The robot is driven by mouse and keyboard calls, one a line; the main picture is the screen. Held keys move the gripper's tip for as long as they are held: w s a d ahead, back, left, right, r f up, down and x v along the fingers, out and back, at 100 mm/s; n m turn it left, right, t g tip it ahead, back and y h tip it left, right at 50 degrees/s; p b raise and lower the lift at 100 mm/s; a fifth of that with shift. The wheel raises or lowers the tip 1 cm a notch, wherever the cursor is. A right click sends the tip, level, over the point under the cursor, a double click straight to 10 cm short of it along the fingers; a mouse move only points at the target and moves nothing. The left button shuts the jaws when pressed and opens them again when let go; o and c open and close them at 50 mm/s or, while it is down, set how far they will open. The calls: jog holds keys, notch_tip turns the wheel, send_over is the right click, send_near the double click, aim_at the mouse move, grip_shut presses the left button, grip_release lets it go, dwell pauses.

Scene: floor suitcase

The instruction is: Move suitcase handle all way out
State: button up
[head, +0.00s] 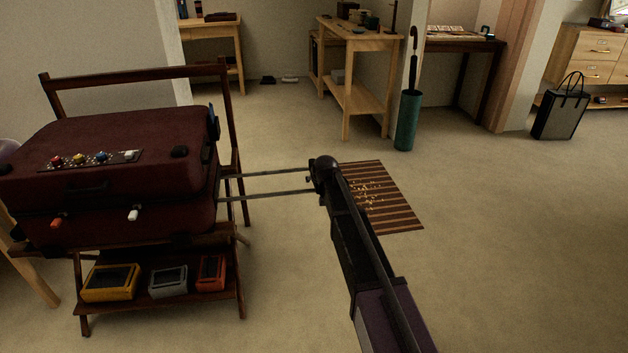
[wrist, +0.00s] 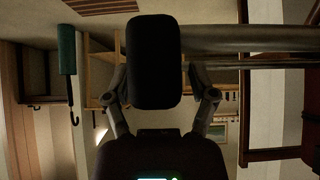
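A dark red suitcase (head: 95,165) lies on a wooden rack at the left of the head view. Its pull handle is drawn out to the right on two thin metal rods (head: 268,172), which also show in the wrist view (wrist: 250,40). The rods end at my gripper (head: 325,180). In the wrist view, the black handle grip (wrist: 154,62) sits between the two fingers of my gripper (wrist: 157,85), which appear closed about its sides. In the head view, my gripper and arm largely hide the grip.
The wooden rack (head: 238,135) holds yellow, grey and orange boxes on its lower shelf. A striped mat (head: 385,200) lies behind my arm. A teal umbrella stand (head: 407,120), wooden tables (head: 360,45) and a black bag (head: 561,110) stand farther back. The floor at right is clear.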

jog(key=shift+a, duration=0.2)
jog(key=shift+r, duration=0.1)
